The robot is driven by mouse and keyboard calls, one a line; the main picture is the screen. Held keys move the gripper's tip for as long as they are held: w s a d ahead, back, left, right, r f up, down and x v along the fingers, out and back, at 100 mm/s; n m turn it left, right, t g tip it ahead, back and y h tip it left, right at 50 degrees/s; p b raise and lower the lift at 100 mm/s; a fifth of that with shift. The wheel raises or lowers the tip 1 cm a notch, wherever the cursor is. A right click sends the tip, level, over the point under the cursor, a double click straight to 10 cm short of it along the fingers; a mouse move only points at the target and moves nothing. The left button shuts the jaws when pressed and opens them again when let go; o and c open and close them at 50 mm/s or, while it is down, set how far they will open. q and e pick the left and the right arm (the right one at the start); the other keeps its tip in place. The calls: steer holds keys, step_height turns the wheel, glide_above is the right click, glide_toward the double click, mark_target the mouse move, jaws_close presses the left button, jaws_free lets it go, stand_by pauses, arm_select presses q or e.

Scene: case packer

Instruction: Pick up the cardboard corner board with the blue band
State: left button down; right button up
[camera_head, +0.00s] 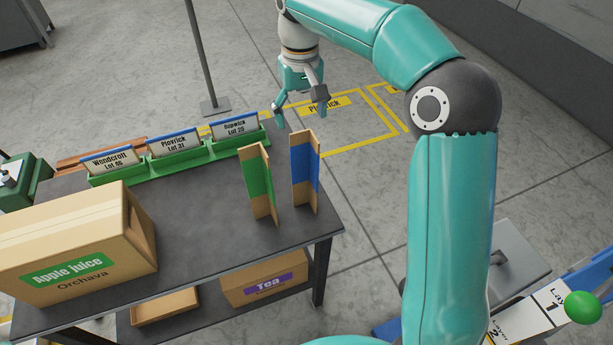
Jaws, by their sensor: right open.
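The cardboard corner board with the blue band (300,170) stands upright near the right end of the dark table (215,240). A similar corner board with a green band (255,178) stands upright just to its left. My right gripper (301,112) is open and empty, with its fingers pointing down. It shows just above the blue-banded board's top edge in the picture, apart from the board. Its exact height and depth relative to the board are hard to tell. My left gripper is out of view.
A green rack (185,160) with several lot cards stands at the table's back. An Apple juice box (70,245) stands at the left. A Tea box (265,280) and an open carton (165,305) sit on the lower shelf. The tabletop's middle is clear.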

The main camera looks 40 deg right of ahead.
mark_target(304, 146)
step_height(304, 146, down, 8)
steer(key=shift+a, duration=0.25)
steer(key=shift+s, duration=0.1)
steer(key=shift+c, duration=0.3)
steer(key=c, duration=1)
